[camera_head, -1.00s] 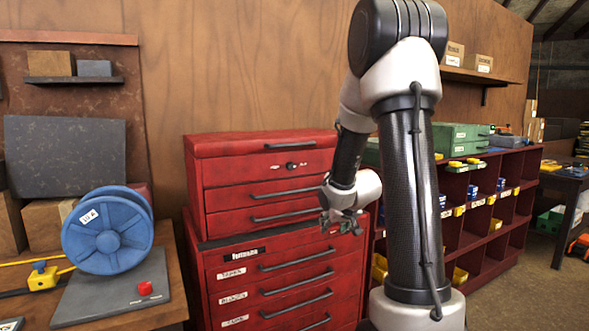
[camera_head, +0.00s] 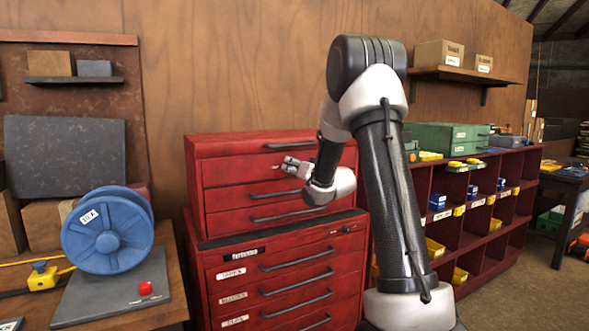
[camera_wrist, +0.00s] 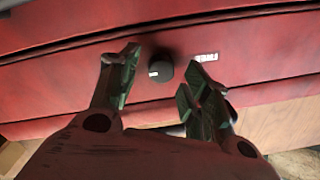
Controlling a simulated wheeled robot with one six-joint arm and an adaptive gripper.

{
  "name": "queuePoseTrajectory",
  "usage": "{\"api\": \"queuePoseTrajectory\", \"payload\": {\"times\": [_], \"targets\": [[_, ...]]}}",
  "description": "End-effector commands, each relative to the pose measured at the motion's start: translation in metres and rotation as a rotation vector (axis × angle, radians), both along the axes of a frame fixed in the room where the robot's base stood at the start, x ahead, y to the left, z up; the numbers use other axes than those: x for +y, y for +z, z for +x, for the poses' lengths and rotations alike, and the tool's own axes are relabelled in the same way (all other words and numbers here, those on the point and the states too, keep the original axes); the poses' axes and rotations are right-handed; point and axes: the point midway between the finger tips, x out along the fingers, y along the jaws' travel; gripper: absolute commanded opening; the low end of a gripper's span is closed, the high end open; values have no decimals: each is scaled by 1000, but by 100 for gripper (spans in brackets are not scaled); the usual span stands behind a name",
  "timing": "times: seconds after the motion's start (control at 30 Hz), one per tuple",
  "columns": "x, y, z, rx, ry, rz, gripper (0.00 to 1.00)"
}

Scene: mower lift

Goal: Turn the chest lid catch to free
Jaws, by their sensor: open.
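The red tool chest (camera_head: 225,168) stands against the wooden wall, its lid shut. In the wrist view the lid catch, a round black knob (camera_wrist: 160,69), sits on the red front with a short white mark on its left side. A small white label (camera_wrist: 206,57) is to its right; its word is hard to read. My gripper (camera_head: 289,167) is in front of the chest's upper front and hides the catch in the head view. In the wrist view its open fingers (camera_wrist: 160,75) flank the knob, with a gap showing on both sides. Nothing is held.
Drawer handles (camera_head: 283,217) stick out below the catch. A bench at the left holds a blue reel (camera_head: 107,231) and a red button (camera_head: 145,288). A pigeonhole shelf (camera_head: 468,215) with small bins stands right of the chest, beyond my arm.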

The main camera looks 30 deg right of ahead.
Motion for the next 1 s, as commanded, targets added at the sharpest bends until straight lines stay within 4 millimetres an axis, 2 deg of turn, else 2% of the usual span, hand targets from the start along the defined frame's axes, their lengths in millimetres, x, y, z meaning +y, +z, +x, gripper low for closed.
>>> {"api": "queuePoseTrajectory", "payload": {"times": [0.33, 0.53, 0.6, 1.0], "targets": [[0, -1, 5, 1, 0, 0, 46], [0, -1, 5, 1, 0, 0, 9], [0, -1, 5, 1, 0, 0, 2], [0, 0, 5, 1, -1, -67, 2]]}}
